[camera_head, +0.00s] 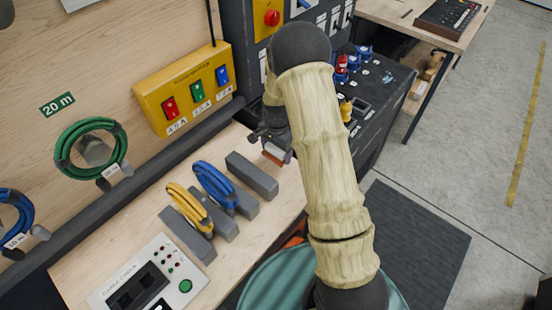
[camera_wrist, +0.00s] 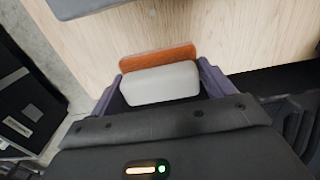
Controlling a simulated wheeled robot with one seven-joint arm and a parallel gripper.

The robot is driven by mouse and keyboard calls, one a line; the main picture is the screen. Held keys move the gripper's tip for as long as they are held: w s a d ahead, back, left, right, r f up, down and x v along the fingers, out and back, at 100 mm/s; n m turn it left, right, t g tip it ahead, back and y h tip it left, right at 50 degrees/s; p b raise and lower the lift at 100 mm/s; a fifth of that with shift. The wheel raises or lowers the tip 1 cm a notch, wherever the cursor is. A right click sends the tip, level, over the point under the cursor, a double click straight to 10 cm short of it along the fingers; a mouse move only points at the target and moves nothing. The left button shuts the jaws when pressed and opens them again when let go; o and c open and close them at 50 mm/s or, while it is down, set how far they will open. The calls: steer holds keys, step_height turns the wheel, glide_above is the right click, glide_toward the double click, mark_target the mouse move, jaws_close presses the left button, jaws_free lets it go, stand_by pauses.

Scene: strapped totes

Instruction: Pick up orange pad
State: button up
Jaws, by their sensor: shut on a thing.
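The orange pad (camera_wrist: 158,57) shows in the wrist view as an orange slab against a pale grey block (camera_wrist: 160,84). The grey block fills the space between the two dark fingers of my gripper (camera_wrist: 161,76), which is shut on it. In the head view the orange pad (camera_head: 273,158) shows as a small reddish-orange edge beneath my gripper (camera_head: 277,148), at the right side of the wooden bench. My arm hides part of the gripper there. Whether the pad touches the bench is hard to tell.
Grey holders (camera_head: 252,175) stand on the bench left of my gripper, with a yellow cable coil (camera_head: 189,209) and a blue one (camera_head: 214,187). A yellow switch box (camera_head: 185,88) is behind. A black cabinet (camera_head: 385,95) stands to the right.

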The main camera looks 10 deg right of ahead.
mark_target(276, 148)
step_height(276, 148, up, 5)
steer(key=shift+r+b, duration=0.15)
steer(key=shift+b, duration=0.35)
steer(key=o, duration=0.4)
steer(key=shift+c, duration=1.5)
